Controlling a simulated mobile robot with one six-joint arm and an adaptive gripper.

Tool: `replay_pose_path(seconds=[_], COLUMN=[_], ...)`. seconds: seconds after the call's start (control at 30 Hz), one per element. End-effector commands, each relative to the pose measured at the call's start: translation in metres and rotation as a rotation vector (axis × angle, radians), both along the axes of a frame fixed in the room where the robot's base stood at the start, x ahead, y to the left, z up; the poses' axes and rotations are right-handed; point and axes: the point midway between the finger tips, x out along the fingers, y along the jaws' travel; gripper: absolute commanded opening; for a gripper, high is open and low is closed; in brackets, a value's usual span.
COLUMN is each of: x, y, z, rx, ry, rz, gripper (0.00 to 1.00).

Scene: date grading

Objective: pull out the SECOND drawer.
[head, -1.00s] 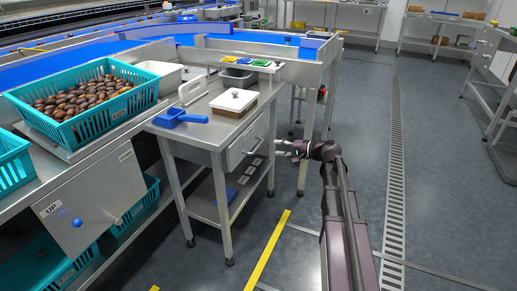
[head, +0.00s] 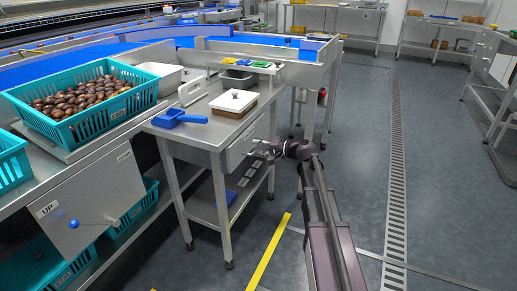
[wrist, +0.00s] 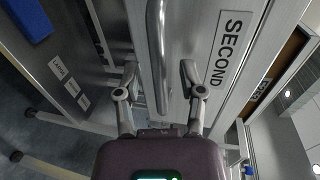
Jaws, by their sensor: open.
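The drawer labelled SECOND (wrist: 232,25) fills the upper middle of the wrist view, with its label plate to the right of a vertical-looking metal bar handle (wrist: 157,45). In the head view the drawer front (head: 236,152) is under the small steel table's top and looks closed. My gripper (wrist: 158,80) is open, with one finger on each side of the handle's lower part. In the head view my gripper (head: 258,150) is right at the drawer front. I cannot tell whether the fingers touch the handle.
A blue scoop (head: 180,118) and a white-lidded container (head: 234,102) are on the steel table (head: 205,135). A teal crate of dates (head: 60,125) stands at the left. The floor (head: 350,190) to the right is clear.

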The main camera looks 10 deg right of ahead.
Motion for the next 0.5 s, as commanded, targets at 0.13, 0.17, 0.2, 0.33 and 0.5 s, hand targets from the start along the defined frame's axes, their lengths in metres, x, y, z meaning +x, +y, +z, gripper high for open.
replay_pose_path(seconds=[0.13,0.17,0.2,0.33,0.5], x=[-0.0001,-0.0001,-0.0002,-0.0004,-0.0003], y=[-0.0002,-0.0002,-0.0002,-0.0003,-0.0001], z=[0.0000,0.0000,0.0001,0.0002,0.0002], rx=[0.000,0.000,0.000,0.000,-0.001], ry=[0.000,0.000,0.000,0.000,-0.001], rz=[0.000,0.000,0.000,0.000,0.000], gripper=[0.33,0.24,0.12,0.00,0.00])
